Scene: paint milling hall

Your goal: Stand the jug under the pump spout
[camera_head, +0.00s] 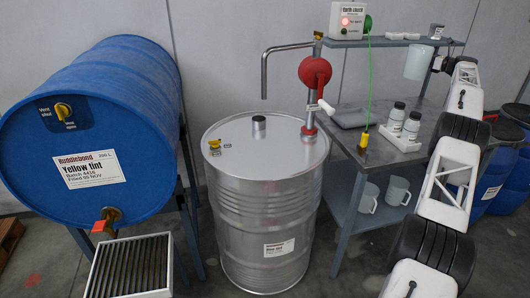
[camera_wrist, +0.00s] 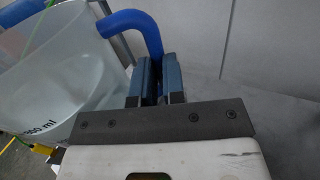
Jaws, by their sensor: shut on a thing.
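The jug (camera_head: 417,63) is pale and translucent, held upright in the air above the right side of the metal table. In the wrist view the jug (camera_wrist: 65,75) fills the left side, with a blue handle (camera_wrist: 150,35) and part of a "ml" mark. My gripper (camera_wrist: 157,78) is shut on the handle; in the head view its tip (camera_head: 437,64) is at the jug's right side. The pump spout (camera_head: 264,92) is a grey pipe bending down above the steel drum's lid (camera_head: 238,135), well left of the jug. The red pump body (camera_head: 315,72) has a white-gripped crank (camera_head: 323,105).
A shelf (camera_head: 390,42) is behind the jug. A green cable (camera_head: 370,80) with a yellow clamp (camera_head: 364,140) hangs between pump and jug. A blue drum (camera_head: 90,125) and grated stand (camera_head: 130,265) are left.

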